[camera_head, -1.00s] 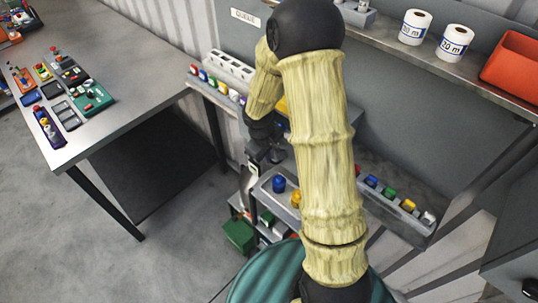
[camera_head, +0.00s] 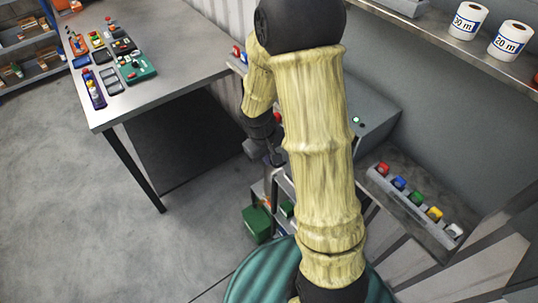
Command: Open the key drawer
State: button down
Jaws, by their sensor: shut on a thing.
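My gripper (camera_head: 274,158) is low in the middle of the head view, just left of my forearm, pointing down. Its jaws are shut on a small part that seems to be the key drawer's handle, but the hold is small and partly hidden. My arm covers most of what lies right of the gripper, so I cannot tell how far the drawer is open. A grey box (camera_head: 378,112) with a small lit green-white spot stands behind my arm against the wall.
A grey table (camera_head: 190,45) with trays of small parts stands at the left. A green box (camera_head: 257,224) is low below the gripper. A rack of coloured knobs (camera_head: 418,208) lies at the right. Two white rolls (camera_head: 467,21) stand on a shelf. The left floor is clear.

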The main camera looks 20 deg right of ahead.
jog(key=shift+w+r, duration=0.1)
jog(key=c, duration=1.5)
grip_release()
jog(key=a+r, duration=0.1)
jog(key=r, duration=0.4)
jog(key=a+r, duration=0.1)
jog(key=r, duration=0.5)
jog(key=s+a+r, duration=0.1)
jog(key=r, duration=0.5)
jog(key=shift+b, duration=0.35)
jog(key=shift+f, duration=0.1)
